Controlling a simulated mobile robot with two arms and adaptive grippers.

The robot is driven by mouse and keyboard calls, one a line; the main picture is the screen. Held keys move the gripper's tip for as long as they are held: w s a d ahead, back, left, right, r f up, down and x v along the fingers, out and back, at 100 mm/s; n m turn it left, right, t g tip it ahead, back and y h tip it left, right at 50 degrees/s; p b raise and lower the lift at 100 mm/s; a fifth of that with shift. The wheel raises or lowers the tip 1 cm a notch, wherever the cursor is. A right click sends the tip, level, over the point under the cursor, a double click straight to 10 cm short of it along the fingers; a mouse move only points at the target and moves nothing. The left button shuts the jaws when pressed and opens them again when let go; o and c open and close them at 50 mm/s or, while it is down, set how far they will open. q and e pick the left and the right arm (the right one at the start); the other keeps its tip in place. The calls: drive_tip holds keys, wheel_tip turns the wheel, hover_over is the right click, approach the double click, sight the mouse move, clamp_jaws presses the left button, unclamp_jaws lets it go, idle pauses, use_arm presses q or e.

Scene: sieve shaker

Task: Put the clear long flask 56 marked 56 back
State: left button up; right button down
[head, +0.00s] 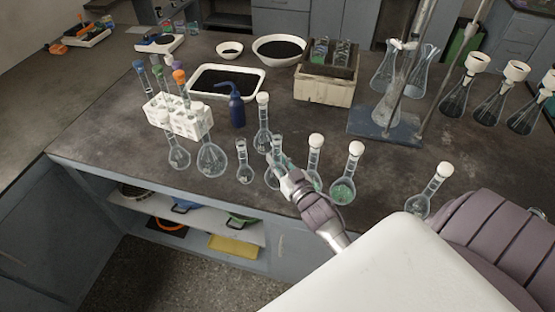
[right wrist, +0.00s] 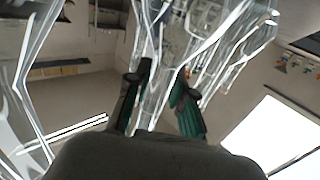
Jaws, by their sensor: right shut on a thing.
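My right gripper (head: 284,170) is among the row of flasks near the front edge of the table. It is shut on a clear long-necked flask (head: 277,146), and the fingers hide part of it. In the right wrist view, clear glass (right wrist: 155,85) stands between the two fingers of the gripper (right wrist: 160,100). The number 56 cannot be read on any flask. I cannot tell whether the held flask's base touches the table. My left gripper is not in view.
Close by stand a white-capped flask (head: 263,138), a small flask (head: 244,173), a larger flask (head: 211,160) and a green-filled flask (head: 342,190). Behind are a blue wash bottle (head: 236,108), a white tube rack (head: 190,122) and a stand base (head: 360,125).

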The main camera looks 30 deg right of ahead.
drive_tip(key=c, duration=1)
unclamp_jaws()
drive_tip(key=shift+f, duration=0.1)
drive_tip(key=shift+s, duration=0.1)
drive_tip(key=shift+s+a+b, duration=0.15)
drive_tip(key=shift+s+b, duration=0.2)
drive_tip(key=shift+s, duration=1.6)
drive_tip(key=shift+s+a+b, duration=0.2)
drive_tip(key=shift+s+b, duration=0.1)
drive_tip(key=shift+s, duration=1.7)
drive_tip(key=shift+s+a+b, duration=0.15)
drive_tip(key=shift+s+b, duration=0.2)
drive_tip(key=shift+s, duration=1.6)
